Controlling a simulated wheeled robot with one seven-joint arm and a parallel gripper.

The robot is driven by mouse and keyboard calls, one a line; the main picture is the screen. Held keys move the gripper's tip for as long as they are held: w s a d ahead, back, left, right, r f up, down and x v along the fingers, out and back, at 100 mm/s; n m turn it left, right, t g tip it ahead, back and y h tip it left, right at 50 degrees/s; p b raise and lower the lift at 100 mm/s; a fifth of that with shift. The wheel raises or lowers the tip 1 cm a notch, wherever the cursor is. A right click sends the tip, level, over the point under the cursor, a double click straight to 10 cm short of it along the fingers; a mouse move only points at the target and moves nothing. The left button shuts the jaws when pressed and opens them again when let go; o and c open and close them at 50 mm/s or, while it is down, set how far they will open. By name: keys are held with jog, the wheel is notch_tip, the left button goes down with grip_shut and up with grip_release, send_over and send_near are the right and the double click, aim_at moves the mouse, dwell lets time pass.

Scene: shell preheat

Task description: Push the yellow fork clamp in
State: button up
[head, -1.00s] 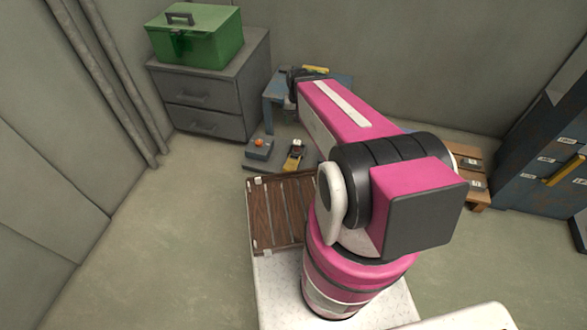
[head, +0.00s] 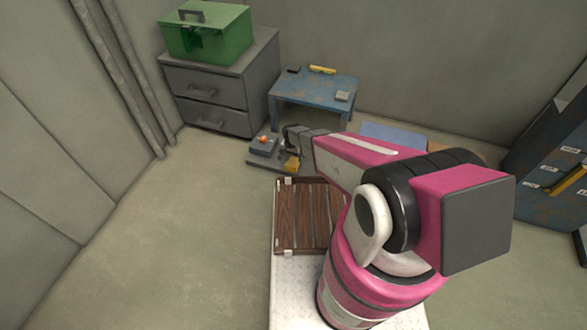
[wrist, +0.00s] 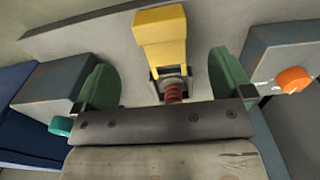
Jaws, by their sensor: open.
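The yellow fork clamp (wrist: 160,38) is at the top centre of the wrist view, with its dark lower end beside a grey pin and a red coil. In the head view the yellow clamp (head: 292,165) shows small on the low grey fixture (head: 262,160). My gripper (wrist: 165,78) is open, with green fingers to the left and right of the clamp's lower end and a gap on both sides. I cannot tell whether anything touches. In the head view my gripper (head: 290,143) is just above the clamp and partly hides it.
A grey box with an orange knob (wrist: 294,80) is close on the right in the wrist view. Another grey block with a teal knob (wrist: 60,125) is on the left. A blue table (head: 312,92) stands behind, beside a grey drawer cabinet (head: 222,85). Floor is clear at left.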

aim_at(291, 165)
notch_tip(291, 165, down, 10)
jog(key=shift+r, duration=0.1)
dwell(0.4)
